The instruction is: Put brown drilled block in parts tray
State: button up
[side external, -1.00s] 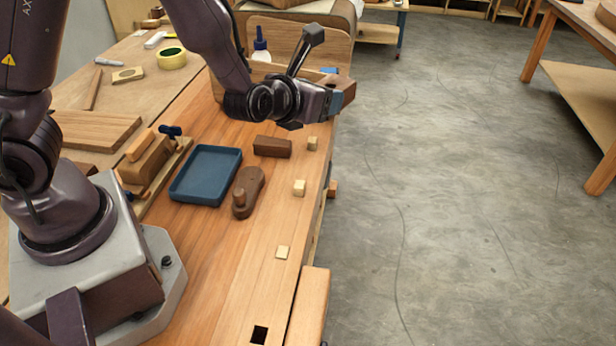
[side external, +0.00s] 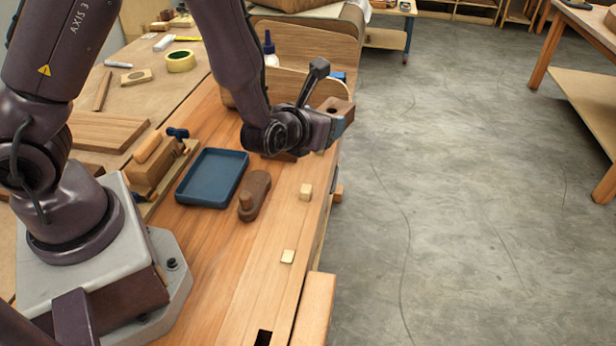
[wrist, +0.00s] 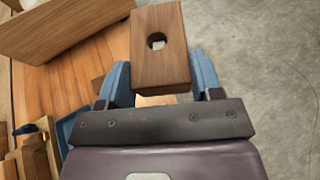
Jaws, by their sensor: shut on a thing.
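The brown drilled block (side external: 343,106) is held between the blue fingers of my gripper (side external: 332,122), above the right edge of the bench. In the wrist view the drilled block (wrist: 160,77) shows its round hole, with a finger on each side. My gripper (wrist: 162,88) is shut on it. The parts tray (side external: 211,179), dark blue and shallow, lies empty on the bench, below and to the left of my gripper. A corner of the tray (wrist: 66,130) shows at the lower left of the wrist view.
A dark brown rounded wooden tool (side external: 256,195) lies just right of the tray. A wooden clamp-like piece (side external: 152,160) stands left of it. Another dark block is partly hidden behind my gripper. A curved wooden form (side external: 300,85) stands behind.

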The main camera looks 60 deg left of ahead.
jog(key=s+a+f+n+g+y, duration=0.1)
jog(key=a+f+n+g+y, duration=0.1)
jog(key=a+f+n+y, duration=0.1)
jog(key=shift+a+f+n+g+y, duration=0.4)
jog(key=shift+f+n+y, duration=0.2)
jog(key=shift+f, duration=0.7)
jog(key=shift+s, duration=0.1)
jog(key=shift+f, duration=4.8)
jog(key=shift+f, duration=0.2)
jog(key=o, duration=1)
